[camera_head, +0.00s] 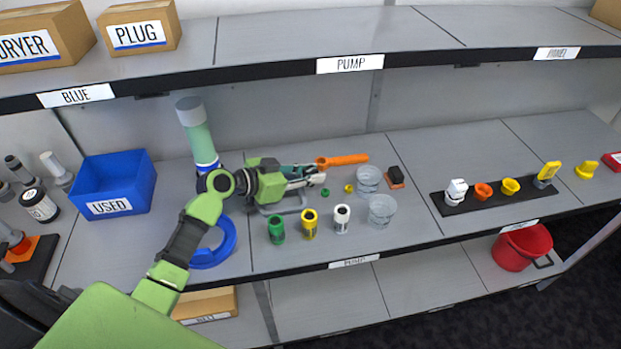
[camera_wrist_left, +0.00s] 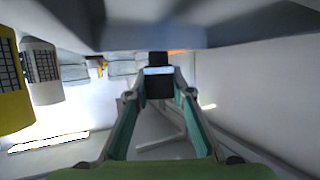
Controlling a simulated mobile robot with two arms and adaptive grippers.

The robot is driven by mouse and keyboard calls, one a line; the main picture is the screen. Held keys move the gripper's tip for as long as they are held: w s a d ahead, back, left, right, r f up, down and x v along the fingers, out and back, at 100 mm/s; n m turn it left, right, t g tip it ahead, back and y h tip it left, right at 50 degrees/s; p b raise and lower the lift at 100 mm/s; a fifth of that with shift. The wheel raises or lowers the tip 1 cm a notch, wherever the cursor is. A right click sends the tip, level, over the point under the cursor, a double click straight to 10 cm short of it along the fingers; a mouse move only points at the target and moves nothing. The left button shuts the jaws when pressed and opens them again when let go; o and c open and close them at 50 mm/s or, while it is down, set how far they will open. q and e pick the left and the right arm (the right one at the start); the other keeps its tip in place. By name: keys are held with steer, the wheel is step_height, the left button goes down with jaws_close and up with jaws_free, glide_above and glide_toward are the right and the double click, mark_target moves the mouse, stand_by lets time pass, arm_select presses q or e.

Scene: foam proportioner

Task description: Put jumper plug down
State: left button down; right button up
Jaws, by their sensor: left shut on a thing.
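My left gripper (camera_head: 316,176) reaches in over the middle shelf and points right. Its fingers are closed on a small black piece with a pale band, taken as the jumper plug (camera_wrist_left: 158,82), seen between the fingertips in the left wrist view. In the head view the fingers mostly hide this piece, and I cannot tell whether it touches the shelf. An orange bar (camera_head: 345,160) lies just behind the fingertips. A grey stand (camera_head: 281,207) shows under the gripper. My right gripper is not in view.
Green (camera_head: 276,230), yellow (camera_head: 310,224) and white (camera_head: 341,219) cylinders stand in front of the gripper. Clear cups (camera_head: 382,211) and a black-and-orange block (camera_head: 396,178) are to its right. A blue bin (camera_head: 113,184) marked USED is left.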

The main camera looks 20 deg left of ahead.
arm_select(q)
steer(key=shift+f, duration=1)
steer(key=shift+f, duration=0.15)
steer(key=c, duration=1.8)
jaws_free()
